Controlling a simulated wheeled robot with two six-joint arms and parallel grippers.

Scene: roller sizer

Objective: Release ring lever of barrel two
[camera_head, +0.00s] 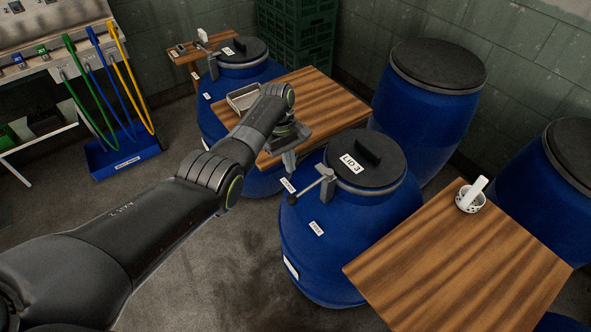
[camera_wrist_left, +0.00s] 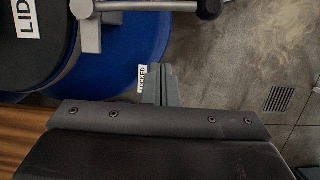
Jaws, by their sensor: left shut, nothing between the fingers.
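The nearest blue barrel (camera_head: 335,245) has a black lid marked LID 3. Its ring lever (camera_head: 313,186), a metal bar with a dark knob, sticks out to the left; the lever bar also shows in the left wrist view (camera_wrist_left: 88,25). No barrel marked two can be read; a blue barrel part (camera_head: 262,182) shows low behind my left arm, mostly hidden. My left gripper (camera_head: 289,165) is shut and empty, pointing down just left of the LID 3 barrel, beyond the lever knob. A LOCKED label (camera_wrist_left: 142,78) appears beside its fingers in the wrist view. My right gripper is not in view.
A wooden table (camera_head: 335,100) with a metal tray (camera_head: 243,98) stands behind my left arm. Another table (camera_head: 450,270) with a spotted cup (camera_head: 470,203) is at front right. More blue barrels stand around. Green crates (camera_head: 297,35) are at the back.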

